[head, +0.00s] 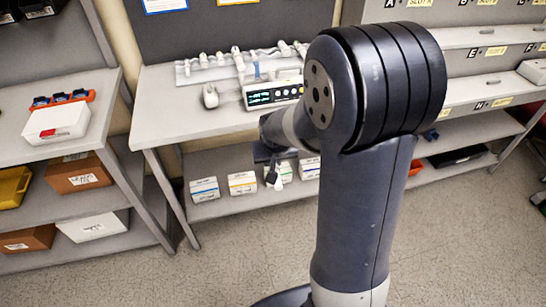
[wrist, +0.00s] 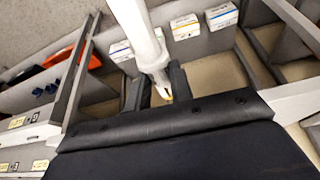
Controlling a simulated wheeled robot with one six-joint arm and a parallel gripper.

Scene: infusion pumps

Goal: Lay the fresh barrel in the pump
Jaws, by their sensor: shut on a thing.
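My gripper (wrist: 156,86) is shut on a white barrel (wrist: 140,35), which runs from between the dark fingers toward the top of the wrist view. In the head view my gripper (head: 272,157) is in front of the table, below the tabletop edge and partly behind my arm. The barrel's white end (head: 283,172) shows below it. The pump (head: 272,94), white with a lit dark display, stands on the tabletop, apart from the barrel. My arm hides its right side. The pump is not seen in the wrist view.
A tray with several white syringe-like items (head: 220,62) lies at the table's back. A small rounded white item (head: 210,96) lies left of the pump. Several labelled boxes (head: 242,183) stand on the shelf below. The tabletop (head: 180,110) is bare at left. Side shelves flank it.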

